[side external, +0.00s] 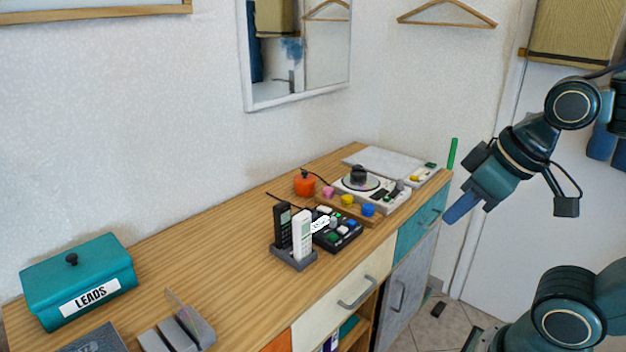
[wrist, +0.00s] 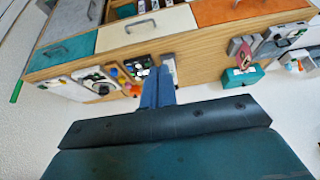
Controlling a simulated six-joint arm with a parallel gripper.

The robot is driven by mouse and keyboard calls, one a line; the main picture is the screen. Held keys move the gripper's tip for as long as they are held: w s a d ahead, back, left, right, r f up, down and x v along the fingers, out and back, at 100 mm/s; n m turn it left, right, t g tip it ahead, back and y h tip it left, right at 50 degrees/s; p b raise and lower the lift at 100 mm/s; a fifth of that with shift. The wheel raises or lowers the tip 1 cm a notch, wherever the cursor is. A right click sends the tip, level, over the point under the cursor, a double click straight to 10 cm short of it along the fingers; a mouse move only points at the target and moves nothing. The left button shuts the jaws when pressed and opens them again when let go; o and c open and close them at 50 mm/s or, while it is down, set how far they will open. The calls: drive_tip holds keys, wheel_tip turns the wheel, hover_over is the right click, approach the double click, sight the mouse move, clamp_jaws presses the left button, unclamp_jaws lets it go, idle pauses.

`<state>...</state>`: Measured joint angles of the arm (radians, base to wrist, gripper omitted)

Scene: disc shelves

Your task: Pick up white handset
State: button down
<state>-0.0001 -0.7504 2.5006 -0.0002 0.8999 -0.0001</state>
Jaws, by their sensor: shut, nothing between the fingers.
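The white handset (side external: 302,236) stands upright in a dark grey cradle (side external: 292,258) on the wooden sideboard, in the side external view. A black handset (side external: 282,226) stands beside it on the left, in the same cradle. My gripper (side external: 450,217) is shut and empty, with its blue fingers together. It is in the air off the front right end of the sideboard, well apart from the handsets. In the wrist view the fingers (wrist: 158,88) reach up the middle of the picture. A small pale shape just beyond their tips may be the white handset, but it is partly hidden.
A black button box (side external: 338,232) lies right behind the handsets. An orange pot (side external: 305,184), a turntable (side external: 370,186) and coloured knobs stand farther right. A teal LEADS box (side external: 78,278) and a grey holder (side external: 178,330) are at the left. Bare wood lies between these and the cradle.

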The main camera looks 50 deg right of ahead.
drive_tip(key=c, duration=2.1)
unclamp_jaws()
drive_tip(key=o, duration=0.9)
drive_tip(key=shift+o, duration=0.2)
drive_tip(key=w+r+n+g, duration=0.4)
drive_tip(key=w+n, duration=0.5)
drive_tip(key=w, duration=0.8)
drive_tip(key=w+f+n, duration=0.3)
drive_tip(key=w+n, duration=0.1)
drive_tip(key=w, duration=0.3)
drive_tip(key=w+f+n+g, duration=0.1)
drive_tip(key=w+f+n, duration=0.2)
drive_tip(key=w+n, duration=0.2)
drive_tip(key=shift+w+a+f+g, duration=0.2)
drive_tip(key=shift+w+a+g, duration=0.1)
drive_tip(key=shift+w, duration=1.3)
